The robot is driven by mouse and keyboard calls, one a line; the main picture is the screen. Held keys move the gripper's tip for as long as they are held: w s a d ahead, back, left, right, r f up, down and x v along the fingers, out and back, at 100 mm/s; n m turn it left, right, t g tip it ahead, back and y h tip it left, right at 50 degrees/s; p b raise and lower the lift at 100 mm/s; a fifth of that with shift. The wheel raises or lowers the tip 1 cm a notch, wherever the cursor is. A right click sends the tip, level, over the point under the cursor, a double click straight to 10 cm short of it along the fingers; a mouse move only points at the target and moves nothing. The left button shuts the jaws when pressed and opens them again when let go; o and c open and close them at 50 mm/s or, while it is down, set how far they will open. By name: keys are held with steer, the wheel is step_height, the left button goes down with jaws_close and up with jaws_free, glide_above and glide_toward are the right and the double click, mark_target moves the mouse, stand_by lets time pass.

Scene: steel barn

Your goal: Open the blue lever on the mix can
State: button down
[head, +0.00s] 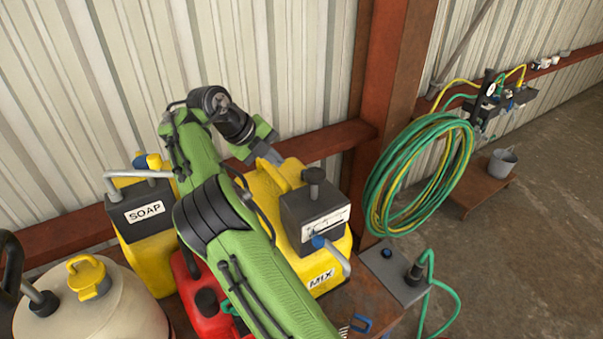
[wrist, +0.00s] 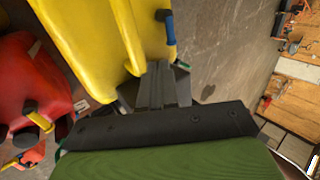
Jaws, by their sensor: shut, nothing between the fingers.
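The mix can (head: 325,278) is yellow with a dark grey box on top and a MIX label, standing right of centre in the head view. Its blue lever (head: 318,241) sits at the front, by a grey spout. My gripper (head: 272,156) is at the far side of the can's top, apart from the lever. In the wrist view its fingers (wrist: 158,72) are shut and empty, just below a yellow can (wrist: 100,30). A blue piece (wrist: 170,28) shows at that can's right edge; I cannot tell for sure that it is the lever. My arm hides the can's left side.
A yellow soap can (head: 150,228), a red can (head: 195,298) and a cream container (head: 95,305) stand to the left. A rust-red post (head: 395,80) and a coiled green hose (head: 420,175) are to the right. A corrugated wall (head: 290,60) closes the back.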

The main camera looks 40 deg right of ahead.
steer(key=x, duration=0.3)
steer(key=b+x, duration=0.1)
steer(key=x, duration=0.3)
steer(key=d+b+x, duration=0.1)
steer(key=x, duration=0.2)
steer(key=shift+r, duration=0.15)
steer(key=shift+s+d+f, duration=0.1)
steer(key=shift+d+f, duration=0.1)
steer(key=shift+d, duration=0.25)
